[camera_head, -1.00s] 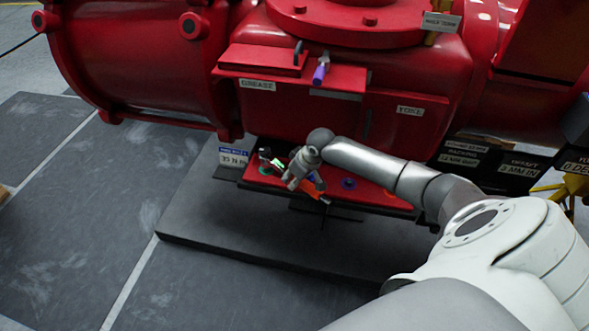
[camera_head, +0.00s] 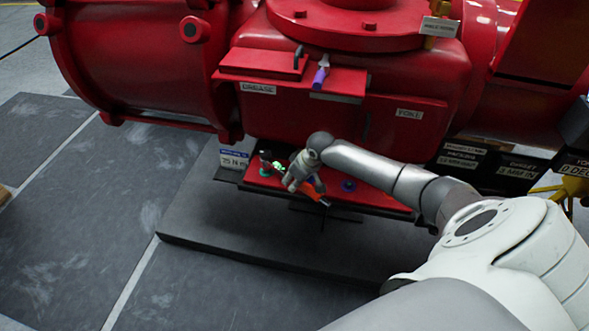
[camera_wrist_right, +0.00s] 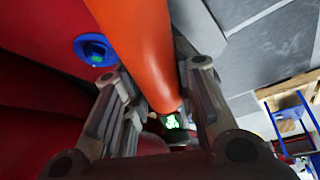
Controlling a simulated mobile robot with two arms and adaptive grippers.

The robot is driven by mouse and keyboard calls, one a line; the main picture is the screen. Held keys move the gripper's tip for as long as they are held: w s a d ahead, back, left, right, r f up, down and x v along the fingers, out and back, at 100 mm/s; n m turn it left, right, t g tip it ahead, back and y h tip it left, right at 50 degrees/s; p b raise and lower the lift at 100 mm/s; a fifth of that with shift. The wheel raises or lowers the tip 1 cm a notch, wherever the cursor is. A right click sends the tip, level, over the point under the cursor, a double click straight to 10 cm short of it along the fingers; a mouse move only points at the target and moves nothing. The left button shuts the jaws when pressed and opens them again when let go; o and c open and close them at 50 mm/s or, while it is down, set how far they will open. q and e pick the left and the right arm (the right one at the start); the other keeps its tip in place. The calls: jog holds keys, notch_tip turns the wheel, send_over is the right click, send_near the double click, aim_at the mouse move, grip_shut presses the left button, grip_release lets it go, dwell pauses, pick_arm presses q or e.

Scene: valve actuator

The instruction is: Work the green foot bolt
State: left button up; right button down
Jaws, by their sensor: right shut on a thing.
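The green foot bolt (camera_head: 264,172) is at the left end of the red foot flange, partly covered by the dark head of a wrench. My right gripper (camera_head: 296,182) is shut on the wrench, which has an orange handle (camera_head: 315,193) and a lit green display (camera_head: 279,166). The wrench head (camera_head: 265,157) appears to stand over the green bolt; I cannot tell how fully it is seated. In the right wrist view the orange handle (camera_wrist_right: 135,45) runs between the fingers (camera_wrist_right: 150,85), with the display (camera_wrist_right: 172,121) beyond. My left gripper is not in view.
A blue foot bolt (camera_head: 348,186) sits on the flange right of my gripper; it also shows in the wrist view (camera_wrist_right: 95,50). A purple-handled tool (camera_head: 320,76) is on the red shelf above. A label plate (camera_head: 234,159) stands left of the green bolt. Floor in front is clear.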

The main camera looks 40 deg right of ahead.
jog(key=shift+f+b, duration=0.6)
jog(key=shift+f, duration=0.3)
dwell(0.6)
jog(key=shift+a+r+m+p, duration=0.1)
jog(key=shift+a+m+p, duration=0.25)
jog(key=shift+p, duration=0.4)
jog(key=shift+a+m+h+p, duration=0.4)
jog(key=shift+a+m+p, duration=0.35)
jog(key=shift+p, duration=0.55)
jog(key=shift+a, duration=0.15)
jog(key=shift+a, duration=0.15)
jog(key=a+m+h+p, duration=0.1)
jog(key=a+m+p, duration=0.1)
jog(key=shift+w+p, duration=0.1)
jog(key=shift+p, duration=0.2)
